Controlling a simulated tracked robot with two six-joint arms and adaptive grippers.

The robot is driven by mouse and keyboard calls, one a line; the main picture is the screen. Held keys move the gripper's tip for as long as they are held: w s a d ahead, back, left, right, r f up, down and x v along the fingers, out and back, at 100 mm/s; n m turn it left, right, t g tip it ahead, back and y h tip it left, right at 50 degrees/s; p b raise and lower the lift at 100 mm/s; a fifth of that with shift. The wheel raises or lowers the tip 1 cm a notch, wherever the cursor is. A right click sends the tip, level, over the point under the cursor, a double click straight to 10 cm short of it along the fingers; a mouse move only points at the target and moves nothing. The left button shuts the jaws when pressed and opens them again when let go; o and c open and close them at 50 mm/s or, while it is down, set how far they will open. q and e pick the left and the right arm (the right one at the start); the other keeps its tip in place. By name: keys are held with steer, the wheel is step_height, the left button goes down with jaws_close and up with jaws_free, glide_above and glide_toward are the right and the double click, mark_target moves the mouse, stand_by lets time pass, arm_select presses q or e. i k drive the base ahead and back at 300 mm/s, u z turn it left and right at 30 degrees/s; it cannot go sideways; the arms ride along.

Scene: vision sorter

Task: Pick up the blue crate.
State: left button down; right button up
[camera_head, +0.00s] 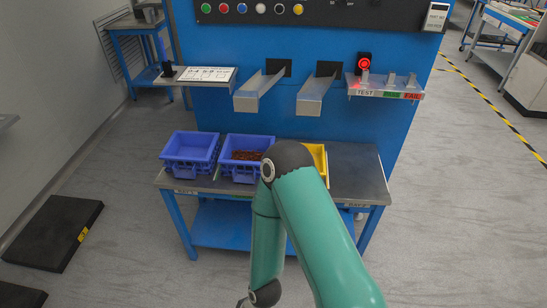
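A blue crate (183,171) stands upright at the left end of the low bench and looks empty. A second blue crate (238,173) stands just right of it and holds small reddish-brown pieces; my arm hides its right edge. One of my green arms reaches up from the bottom, right of centre, bends in front of the bench and comes back down. Its wrist end is at the bottom edge, below and apart from the crates. Neither gripper's fingers can be made out in the picture.
A yellow crate (319,152) is partly hidden behind my arm. The bench (358,175) has bare top to its right. Above are two metal chutes (258,90) (314,95) and side shelves. A dark platform (53,232) lies on the left floor. Floor on the right is clear.

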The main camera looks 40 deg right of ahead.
mark_target(241, 155)
steer(key=z, duration=0.6)
steer(key=i, duration=1)
